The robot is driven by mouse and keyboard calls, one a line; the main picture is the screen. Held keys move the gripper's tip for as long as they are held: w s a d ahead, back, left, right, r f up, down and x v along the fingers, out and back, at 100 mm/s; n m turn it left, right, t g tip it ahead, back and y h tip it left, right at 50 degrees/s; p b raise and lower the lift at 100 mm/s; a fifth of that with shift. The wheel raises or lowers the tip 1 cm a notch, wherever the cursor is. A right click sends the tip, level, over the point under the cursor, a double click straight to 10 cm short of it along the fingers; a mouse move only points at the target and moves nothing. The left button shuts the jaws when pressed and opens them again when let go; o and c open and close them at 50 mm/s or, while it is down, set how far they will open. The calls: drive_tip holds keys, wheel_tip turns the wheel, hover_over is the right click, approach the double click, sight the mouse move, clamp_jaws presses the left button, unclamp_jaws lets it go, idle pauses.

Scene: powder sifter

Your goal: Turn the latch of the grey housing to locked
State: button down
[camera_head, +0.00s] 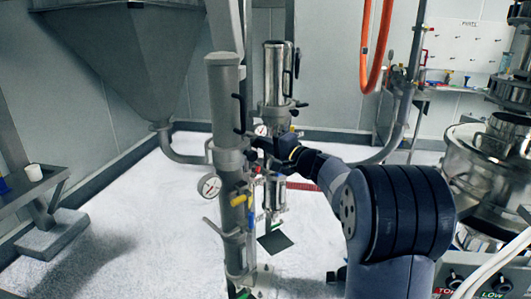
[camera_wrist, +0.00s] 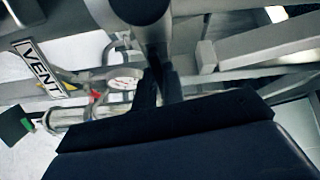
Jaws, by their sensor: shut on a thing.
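The grey housing (camera_head: 222,90) is a tall upright cylinder in the middle of the head view, with a dark upright handle (camera_head: 238,108) on its right side. My gripper (camera_head: 251,138) reaches in from the right to the housing's side, just below that handle. Its fingers are shut on a small dark part there, which I take to be the latch. In the wrist view my gripper's fingers (camera_wrist: 160,85) are close together below a dark rounded end (camera_wrist: 140,10). The fingers mostly hide the latch, and its angle cannot be read.
A second, shiny housing (camera_head: 275,75) stands just behind. A pressure gauge (camera_head: 209,186) and a yellow-handled valve (camera_head: 239,200) sit lower on the front column. A VENT label (camera_wrist: 38,68) shows in the wrist view. A steel vessel (camera_head: 485,165) stands at right.

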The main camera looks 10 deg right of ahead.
drive_tip(key=shift+f+m+b, duration=0.1)
drive_tip(key=shift+m+b, duration=0.3)
drive_tip(key=shift+m, duration=0.4)
drive_tip(key=c, duration=1.5)
unclamp_jaws()
drive_tip(key=b+v, duration=0.2)
drive_tip(key=v, duration=0.9)
drive_tip(key=shift+w+a, duration=0.1)
drive_tip(key=shift+w, duration=0.05)
drive_tip(key=p+x, duration=0.2)
drive_tip(key=x, duration=0.8)
drive_tip(key=shift+w+a, duration=0.15)
drive_tip(key=shift+w, duration=0.15)
